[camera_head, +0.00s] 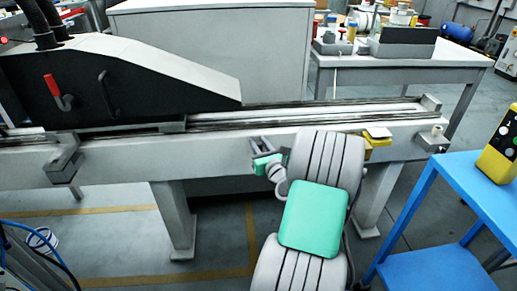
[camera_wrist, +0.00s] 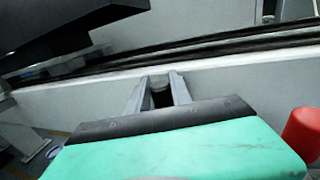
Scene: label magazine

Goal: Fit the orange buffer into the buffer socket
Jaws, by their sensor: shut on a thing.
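My gripper (camera_wrist: 159,80) is in front of the pale grey machine beam, and in the wrist view its two grey fingers are shut on a small dark grey round-ended piece (camera_wrist: 160,90). No orange shows on that piece, so I cannot tell if it is part of the buffer. A red-orange rounded cylinder (camera_wrist: 302,135) stands at the right edge of the wrist view, apart from the fingers; I cannot tell if it is the buffer. In the head view my gripper (camera_head: 266,146) is small and its tips are unclear. I cannot make out the buffer socket.
The long beam (camera_head: 120,158) with rails runs across the view. A yellow block (camera_head: 379,141) sits on its front at right, beside a grey bracket (camera_head: 432,138). A blue cart (camera_head: 455,190) with a yellow button box (camera_head: 499,150) stands at right. A black-sided machine housing (camera_head: 120,95) is at left.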

